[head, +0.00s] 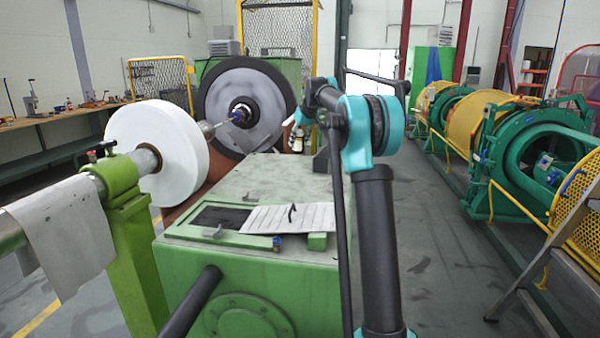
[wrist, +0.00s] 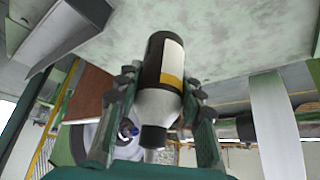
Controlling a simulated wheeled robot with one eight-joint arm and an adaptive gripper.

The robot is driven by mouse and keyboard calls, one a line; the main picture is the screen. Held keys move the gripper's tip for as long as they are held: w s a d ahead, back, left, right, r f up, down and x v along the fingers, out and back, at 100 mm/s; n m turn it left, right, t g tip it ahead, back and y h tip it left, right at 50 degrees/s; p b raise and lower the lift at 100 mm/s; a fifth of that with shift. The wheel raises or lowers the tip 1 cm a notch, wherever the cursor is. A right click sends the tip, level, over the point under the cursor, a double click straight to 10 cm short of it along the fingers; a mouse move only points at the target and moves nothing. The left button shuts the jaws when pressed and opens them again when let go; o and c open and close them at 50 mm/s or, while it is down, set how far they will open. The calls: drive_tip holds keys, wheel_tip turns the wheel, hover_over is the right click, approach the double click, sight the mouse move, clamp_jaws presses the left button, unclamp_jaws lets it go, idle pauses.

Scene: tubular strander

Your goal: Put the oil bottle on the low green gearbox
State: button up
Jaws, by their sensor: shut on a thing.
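The oil bottle (wrist: 163,62) is dark with a white label, a yellow band, a pale shoulder and a black cap. My gripper (wrist: 160,92) is shut on it, with one finger on each side, near the shoulder. In the head view the bottle (head: 297,143) shows small and partly hidden beside my arm, at the far end of the low green gearbox (head: 265,178). The gearbox's worn top also fills the upper wrist view (wrist: 225,40), behind the bottle's base. I cannot tell whether the base touches it.
A sheet of paper (head: 290,218) and an open hatch (head: 220,218) take up the gearbox's near end. A white reel (head: 157,150) and a large dark wheel (head: 246,105) stand left and behind. The gearbox's middle top is clear. Green and yellow machinery (head: 530,160) lines the right.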

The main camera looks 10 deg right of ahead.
wheel_tip(320, 180, down, 13)
drive_tip(key=shift+a, duration=0.1)
idle(0.4)
drive_tip(key=o, duration=1.2)
drive_tip(key=shift+f, duration=0.1)
drive_tip(key=shift+o, duration=0.2)
drive_tip(key=v, duration=1.2)
